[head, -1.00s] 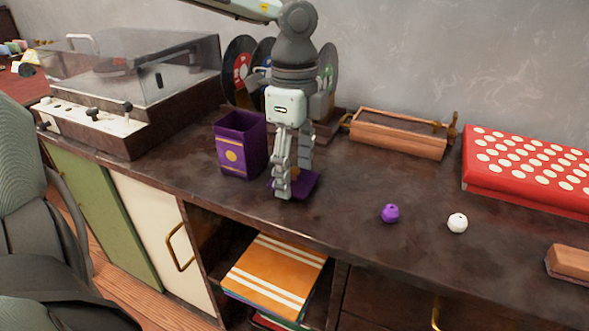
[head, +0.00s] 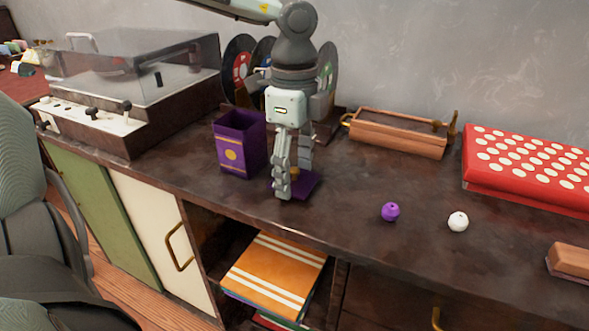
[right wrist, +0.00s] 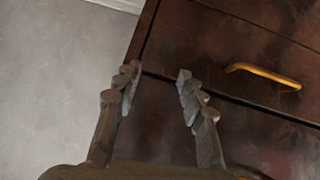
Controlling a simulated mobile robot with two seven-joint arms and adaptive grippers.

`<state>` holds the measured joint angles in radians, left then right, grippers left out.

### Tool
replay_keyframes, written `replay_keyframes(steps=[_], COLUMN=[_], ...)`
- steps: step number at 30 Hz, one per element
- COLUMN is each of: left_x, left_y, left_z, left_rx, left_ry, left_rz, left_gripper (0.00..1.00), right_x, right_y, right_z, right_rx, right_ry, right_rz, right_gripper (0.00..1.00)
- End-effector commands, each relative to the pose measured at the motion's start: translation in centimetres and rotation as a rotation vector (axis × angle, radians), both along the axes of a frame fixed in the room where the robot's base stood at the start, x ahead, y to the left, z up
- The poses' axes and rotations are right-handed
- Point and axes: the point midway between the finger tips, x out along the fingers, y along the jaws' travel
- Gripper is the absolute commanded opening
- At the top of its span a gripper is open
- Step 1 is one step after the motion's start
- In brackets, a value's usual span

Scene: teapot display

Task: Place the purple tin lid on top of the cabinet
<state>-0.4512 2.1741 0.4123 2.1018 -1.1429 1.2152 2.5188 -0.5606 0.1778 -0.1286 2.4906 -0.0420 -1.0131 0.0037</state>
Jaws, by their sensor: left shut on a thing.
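The purple tin lid (head: 306,184) is a flat purple square at the cabinet top (head: 345,210), right of the open purple tin (head: 231,151). My left gripper (head: 293,187) points straight down and is shut on the lid, its fingers hiding part of it. The lid lies flat at or very near the surface; I cannot tell whether it touches. My right gripper (right wrist: 156,85) shows only in the right wrist view, open and empty, with a dark drawer front and brass handle (right wrist: 262,76) beyond it.
A record player (head: 130,90) stands at the left, records (head: 238,68) behind my left gripper. A wooden rack (head: 400,135), a red dotted board (head: 530,165), a purple ball (head: 390,211) and a white ball (head: 458,222) are to the right. The surface between lid and purple ball is clear.

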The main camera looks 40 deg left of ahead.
Motion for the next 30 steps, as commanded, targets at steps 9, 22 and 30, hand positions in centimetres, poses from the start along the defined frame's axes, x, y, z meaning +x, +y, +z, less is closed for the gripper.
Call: replay_keyframes(steps=[9,22,30], left_x=[0.0,0.0,0.1], left_y=[0.0,0.0,0.0], left_z=[-0.1,0.0,1.1], left_rx=[0.0,0.0,0.001], left_ry=[0.0,0.0,-0.005], left_rz=[0.0,0.0,0.0], left_gripper=[0.7,0.82,0.82], right_x=[0.4,0.3,-1.6], right_y=[0.7,0.7,-1.7], right_z=[0.6,0.6,-1.4], right_rx=[0.018,0.015,-0.041], right_ry=[-0.033,-0.029,0.106], right_rz=[0.011,0.011,-0.028], right_gripper=[0.4,0.4,0.4])
